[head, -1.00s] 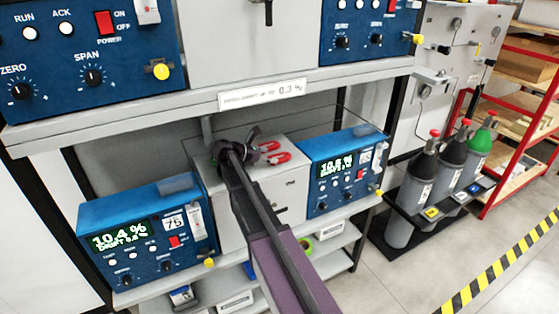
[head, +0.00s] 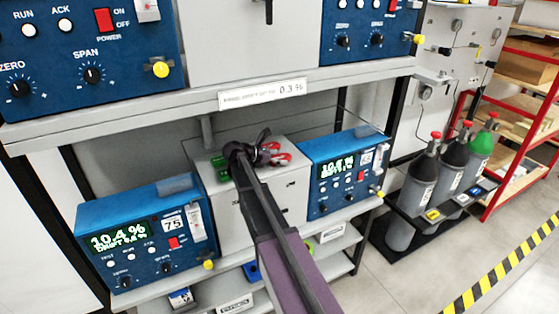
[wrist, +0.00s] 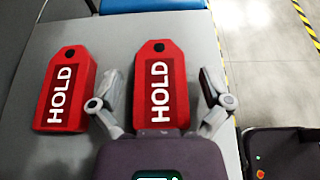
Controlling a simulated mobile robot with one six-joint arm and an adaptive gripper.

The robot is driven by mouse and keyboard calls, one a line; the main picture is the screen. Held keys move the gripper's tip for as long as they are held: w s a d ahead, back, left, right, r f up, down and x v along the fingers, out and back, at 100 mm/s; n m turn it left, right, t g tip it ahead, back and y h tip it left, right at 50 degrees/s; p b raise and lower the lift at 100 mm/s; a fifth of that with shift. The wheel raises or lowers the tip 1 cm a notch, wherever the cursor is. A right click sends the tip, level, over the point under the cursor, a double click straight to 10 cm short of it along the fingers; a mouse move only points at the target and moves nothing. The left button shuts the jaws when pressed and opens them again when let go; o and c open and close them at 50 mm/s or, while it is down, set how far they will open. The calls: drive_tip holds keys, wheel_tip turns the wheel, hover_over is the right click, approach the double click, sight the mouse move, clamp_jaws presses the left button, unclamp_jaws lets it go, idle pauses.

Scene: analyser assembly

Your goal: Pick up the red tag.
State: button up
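Two red tags marked HOLD lie side by side on a grey box top: the left red tag (wrist: 66,92) and the right red tag (wrist: 162,88) in the wrist view. Both also show partly in the head view, just right of my gripper (head: 256,153). In the wrist view my gripper (wrist: 160,98) is open, with one finger on each side of the right tag. The left finger is in the gap between the tags. The lower end of the right tag is hidden behind the gripper body. I cannot tell whether the fingers touch it.
The grey box (head: 290,195) stands between two blue analysers, the left one (head: 150,235) and the right one (head: 345,170). A green item (head: 219,163) lies on its top, left of my gripper. An upper shelf (head: 200,103) overhangs behind. Gas cylinders (head: 447,175) stand at right.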

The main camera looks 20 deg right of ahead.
sight(280, 157)
drive_tip(key=c, duration=0.8)
drive_tip(key=shift+r, duration=0.1)
drive_tip(key=shift+c, duration=0.3)
wheel_tip(280, 157, up, 3)
drive_tip(key=p, duration=0.3)
drive_tip(key=shift+r, duration=0.2)
drive_tip(key=s+d+p, duration=0.1)
drive_tip(key=s+d, duration=0.1)
drive_tip(key=s, duration=0.5)
drive_tip(key=s+d+r+p, duration=0.1)
drive_tip(key=s+d, duration=0.1)
drive_tip(key=s, duration=0.6)
drive_tip(key=shift+s+r, duration=0.2)
drive_tip(key=shift+s, duration=0.1)
